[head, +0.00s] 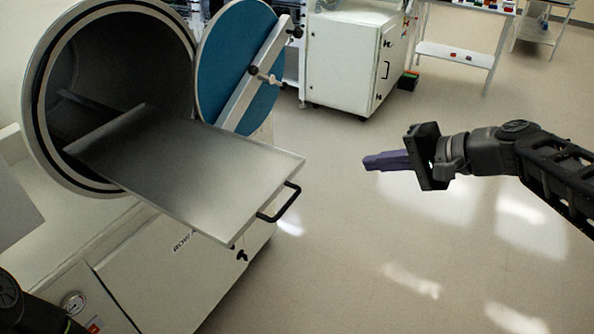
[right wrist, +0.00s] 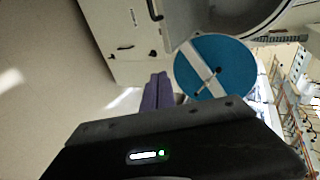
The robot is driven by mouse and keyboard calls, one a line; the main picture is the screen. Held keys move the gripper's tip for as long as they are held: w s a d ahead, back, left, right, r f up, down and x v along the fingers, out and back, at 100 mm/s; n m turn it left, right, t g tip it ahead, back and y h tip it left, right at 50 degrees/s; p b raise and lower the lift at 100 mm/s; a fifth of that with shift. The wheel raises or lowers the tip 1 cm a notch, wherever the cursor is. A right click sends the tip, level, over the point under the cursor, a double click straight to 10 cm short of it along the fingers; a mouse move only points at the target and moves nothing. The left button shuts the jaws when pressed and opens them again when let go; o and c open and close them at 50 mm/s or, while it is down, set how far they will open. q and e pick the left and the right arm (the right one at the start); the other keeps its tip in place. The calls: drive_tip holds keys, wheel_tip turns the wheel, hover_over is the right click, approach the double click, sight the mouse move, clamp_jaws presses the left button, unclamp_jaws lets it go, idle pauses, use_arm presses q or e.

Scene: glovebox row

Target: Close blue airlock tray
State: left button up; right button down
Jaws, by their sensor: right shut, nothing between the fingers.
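The airlock tray (head: 200,170) is a flat grey metal plate that sticks far out of the round airlock opening (head: 120,70). A black handle (head: 280,203) is on its front edge. The round blue airlock door (head: 235,65) stands swung open at the right of the opening, with a pale bar across it; it also shows in the right wrist view (right wrist: 215,68). My right gripper (head: 368,163), with purple fingers, is shut and empty. It hangs in the air to the right of the tray handle, clearly apart from it. My left gripper is out of view.
The white cabinet (head: 175,265) under the airlock has a gauge (head: 73,303) at its lower left. A white wheeled cabinet (head: 345,55) stands behind the door. A small white table (head: 460,50) is at the back right. The floor between is clear.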

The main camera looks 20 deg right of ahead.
drive_tip(key=shift+s+a+n+g+y, duration=0.3)
drive_tip(key=shift+s+a+g+y, duration=0.15)
drive_tip(key=shift+a, duration=0.3)
drive_tip(key=shift+w, duration=0.1)
approach(300, 168)
wheel_tip(300, 168, down, 3)
drive_tip(key=w+a, duration=0.1)
drive_tip(key=w+a+p, duration=0.2)
drive_tip(key=w, duration=0.1)
drive_tip(key=shift+a, duration=0.4)
